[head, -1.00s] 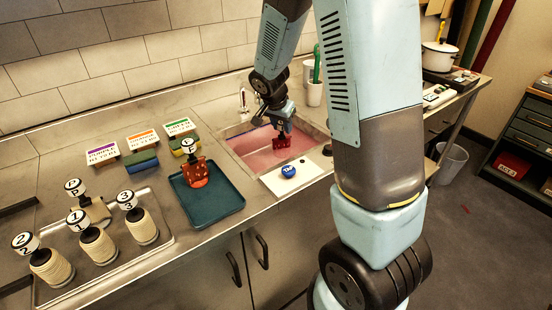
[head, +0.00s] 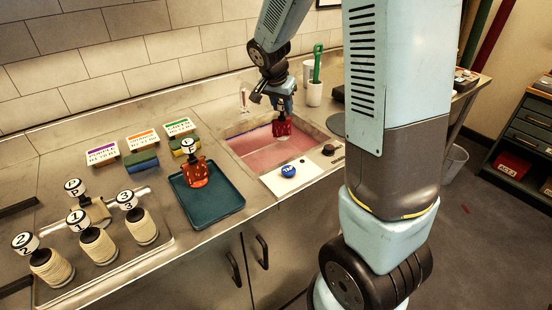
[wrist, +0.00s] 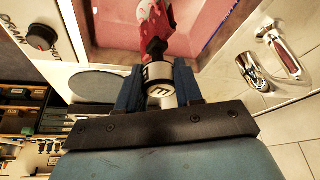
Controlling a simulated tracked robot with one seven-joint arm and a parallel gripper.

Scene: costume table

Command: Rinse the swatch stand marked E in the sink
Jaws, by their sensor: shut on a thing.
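My gripper (wrist: 158,82) is shut on the white knob of a red swatch stand (head: 283,128). In the wrist view the knob (wrist: 160,97) shows the letter E between the fingers. The stand's dark neck and red body (wrist: 152,22) point away from the gripper. In the head view the stand hangs over the back part of the sink (head: 243,154), above pinkish-red liquid. It appears clear of the liquid. The sink's red interior also shows in the wrist view (wrist: 112,24).
A teal tray (head: 214,208) holds an orange stand (head: 195,173). A cup with a green-handled tool (head: 315,93) stands behind. Several cream spools stand on a metal tray at left.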

